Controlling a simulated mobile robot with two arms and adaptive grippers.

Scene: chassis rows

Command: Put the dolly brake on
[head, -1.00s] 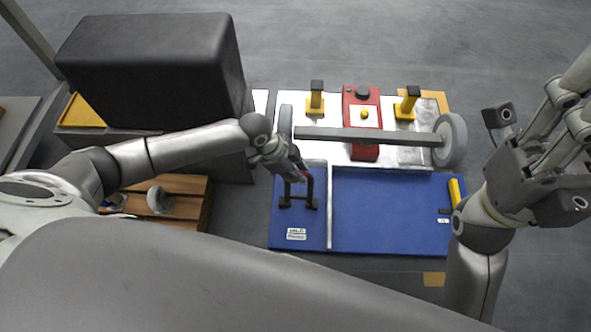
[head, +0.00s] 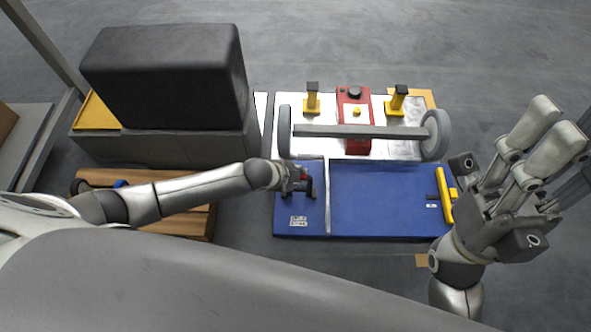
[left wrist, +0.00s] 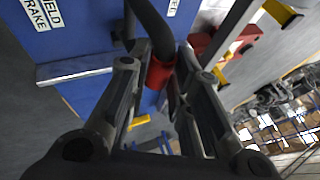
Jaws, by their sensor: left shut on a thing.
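The blue dolly deck (head: 385,200) lies in the middle of the head view, with a pale strip across it. A dark brake bar with a red grip (head: 305,176) stands on its left part, beside a white label (head: 298,221). My left gripper (head: 301,181) is shut on the red grip. In the left wrist view the red grip (left wrist: 159,73) sits between my fingers, and the label (left wrist: 42,14) ends in "BRAKE". The fingers hide part of the bar. My right gripper (head: 560,120) is raised right of the deck, apart from it; its finger opening is unclear.
Behind the deck, a grey axle (head: 370,132) with wheels lies across a pale plate, near yellow posts (head: 312,103) and a red block (head: 354,108). A yellow handle (head: 444,195) is at the deck's right edge. A large black block (head: 165,75) stands at left.

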